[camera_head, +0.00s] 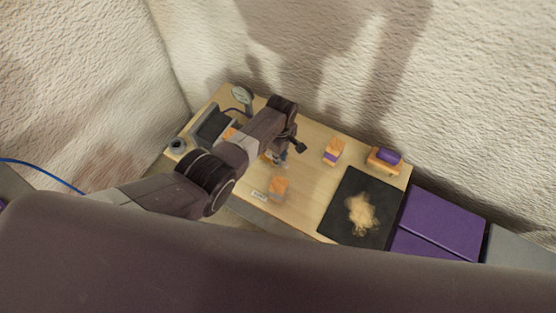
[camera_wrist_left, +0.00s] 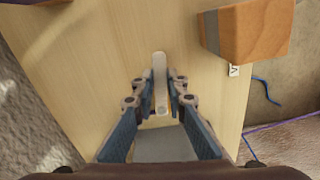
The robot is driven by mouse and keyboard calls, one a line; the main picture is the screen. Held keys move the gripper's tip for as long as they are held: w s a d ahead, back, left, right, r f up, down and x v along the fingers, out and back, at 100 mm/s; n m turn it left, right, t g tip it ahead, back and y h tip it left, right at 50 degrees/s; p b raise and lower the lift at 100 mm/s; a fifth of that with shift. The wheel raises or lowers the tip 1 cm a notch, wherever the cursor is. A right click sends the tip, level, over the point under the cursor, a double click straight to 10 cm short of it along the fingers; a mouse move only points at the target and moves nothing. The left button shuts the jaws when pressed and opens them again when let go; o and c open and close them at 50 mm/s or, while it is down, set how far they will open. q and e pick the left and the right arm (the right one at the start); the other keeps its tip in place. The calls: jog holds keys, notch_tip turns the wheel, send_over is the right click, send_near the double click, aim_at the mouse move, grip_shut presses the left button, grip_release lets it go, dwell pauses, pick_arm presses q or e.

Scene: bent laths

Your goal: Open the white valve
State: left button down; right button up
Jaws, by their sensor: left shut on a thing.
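A white bar-like handle (camera_wrist_left: 160,70), which looks like the valve's lever, points away from me in the left wrist view. It sits between the fingers of my left gripper (camera_wrist_left: 160,98), which is shut on it. Its near end and the base below it are partly hidden by the fingers. In the head view my left gripper (camera_head: 277,157) is low over the middle of the wooden table (camera_head: 310,205), and my arm hides most of the valve there. My right gripper is in neither view.
A wooden block (camera_wrist_left: 250,30) with a grey face stands to the right, beside a small label (camera_wrist_left: 234,71). A black mat (camera_head: 340,215) with shavings (camera_head: 362,212) lies right. A gauge (camera_head: 241,94) stands at the back left.

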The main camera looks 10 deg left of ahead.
pick_arm(q)
jog(key=shift+w+d+n, duration=0.1)
jog(key=shift+w+n, duration=0.25)
jog(key=shift+n, duration=0.35)
jog(key=shift+w, duration=0.1)
jog(key=c, duration=1.9)
grip_release()
jog(key=shift+c, duration=0.2)
